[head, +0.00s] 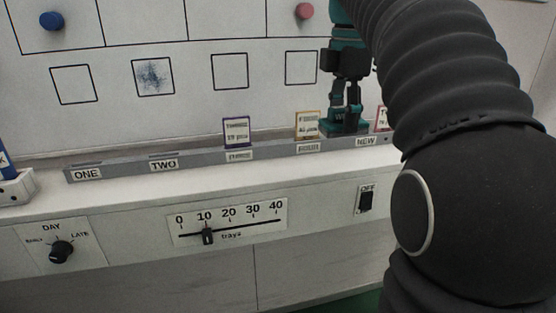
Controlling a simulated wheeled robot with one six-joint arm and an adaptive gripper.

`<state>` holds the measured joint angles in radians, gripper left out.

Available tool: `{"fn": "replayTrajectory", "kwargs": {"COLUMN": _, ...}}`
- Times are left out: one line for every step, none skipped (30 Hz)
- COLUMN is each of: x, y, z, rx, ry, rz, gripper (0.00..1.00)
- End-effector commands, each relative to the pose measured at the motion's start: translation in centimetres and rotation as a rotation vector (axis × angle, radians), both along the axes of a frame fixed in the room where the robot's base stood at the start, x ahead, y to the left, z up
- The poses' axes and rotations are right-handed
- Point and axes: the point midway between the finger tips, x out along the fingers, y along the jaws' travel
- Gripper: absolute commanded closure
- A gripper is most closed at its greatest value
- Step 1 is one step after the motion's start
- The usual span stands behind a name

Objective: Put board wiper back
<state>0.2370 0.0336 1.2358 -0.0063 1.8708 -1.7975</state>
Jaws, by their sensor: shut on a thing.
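My gripper (346,112) points down in front of the whiteboard's lower right part. Its fingers are shut on the board wiper (336,129), a low dark teal block. The wiper is at the grey rail, between the card above the fourth label and the NEW label. I cannot tell whether it rests on the rail or hangs just above it. Its right side is partly hidden by the fingers. A blue-grey smudge (154,76) fills the second drawn square on the whiteboard (195,115).
The grey rail (120,170) has label plates ONE, TWO and NEW. A purple-edged card (236,131), an orange-edged card (308,124) and a red-edged card (382,118) stand there. Below are a dial (62,252), a slider (208,236) and an OFF switch (366,200). My arm hides the right side.

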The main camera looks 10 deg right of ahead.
Motion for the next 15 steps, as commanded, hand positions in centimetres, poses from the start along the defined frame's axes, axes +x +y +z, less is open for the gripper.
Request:
{"fn": "replayTrajectory", "kwargs": {"x": 0.2, "y": 0.5, "z": 0.0, "rx": 0.003, "ry": 0.000, "rz": 0.011, "gripper": 0.76}}
{"fn": "replayTrajectory", "kwargs": {"x": 0.3, "y": 0.8, "z": -0.1, "rx": 0.004, "ry": 0.000, "rz": 0.015, "gripper": 0.76}}
{"fn": "replayTrajectory", "kwargs": {"x": 0.6, "y": 1.3, "z": -0.4, "rx": 0.005, "ry": 0.001, "rz": 0.019, "gripper": 0.76}}
{"fn": "replayTrajectory", "kwargs": {"x": 0.9, "y": 1.7, "z": -0.7, "rx": 0.005, "ry": 0.002, "rz": 0.021, "gripper": 0.76}}
{"fn": "replayTrajectory", "kwargs": {"x": 1.2, "y": 2.2, "z": -1.0, "rx": 0.005, "ry": 0.003, "rz": 0.023, "gripper": 0.76}}
{"fn": "replayTrajectory", "kwargs": {"x": 1.6, "y": 2.9, "z": -1.5, "rx": 0.005, "ry": 0.003, "rz": 0.023, "gripper": 0.76}}
{"fn": "replayTrajectory", "kwargs": {"x": 2.0, "y": 3.4, "z": -1.9, "rx": 0.005, "ry": 0.003, "rz": 0.024, "gripper": 0.76}}
{"fn": "replayTrajectory", "kwargs": {"x": 2.3, "y": 3.9, "z": -2.3, "rx": 0.005, "ry": 0.004, "rz": 0.024, "gripper": 0.76}}
{"fn": "replayTrajectory", "kwargs": {"x": 2.8, "y": 4.5, "z": -2.7, "rx": 0.005, "ry": 0.004, "rz": 0.024, "gripper": 0.76}}
{"fn": "replayTrajectory", "kwargs": {"x": 3.2, "y": 5.0, "z": -3.1, "rx": 0.004, "ry": 0.003, "rz": 0.023, "gripper": 0.76}}
{"fn": "replayTrajectory", "kwargs": {"x": 3.5, "y": 5.5, "z": -3.4, "rx": 0.004, "ry": 0.003, "rz": 0.023, "gripper": 0.76}}
{"fn": "replayTrajectory", "kwargs": {"x": 3.9, "y": 6.1, "z": -3.9, "rx": 0.004, "ry": 0.003, "rz": 0.023, "gripper": 0.76}}
{"fn": "replayTrajectory", "kwargs": {"x": 4.3, "y": 6.6, "z": -4.3, "rx": 0.004, "ry": 0.003, "rz": 0.022, "gripper": 0.76}}
{"fn": "replayTrajectory", "kwargs": {"x": 4.7, "y": 7.0, "z": -4.6, "rx": 0.004, "ry": 0.003, "rz": 0.021, "gripper": 0.76}}
{"fn": "replayTrajectory", "kwargs": {"x": 5.1, "y": 7.6, "z": -5.1, "rx": 0.004, "ry": 0.003, "rz": 0.020, "gripper": 0.76}}
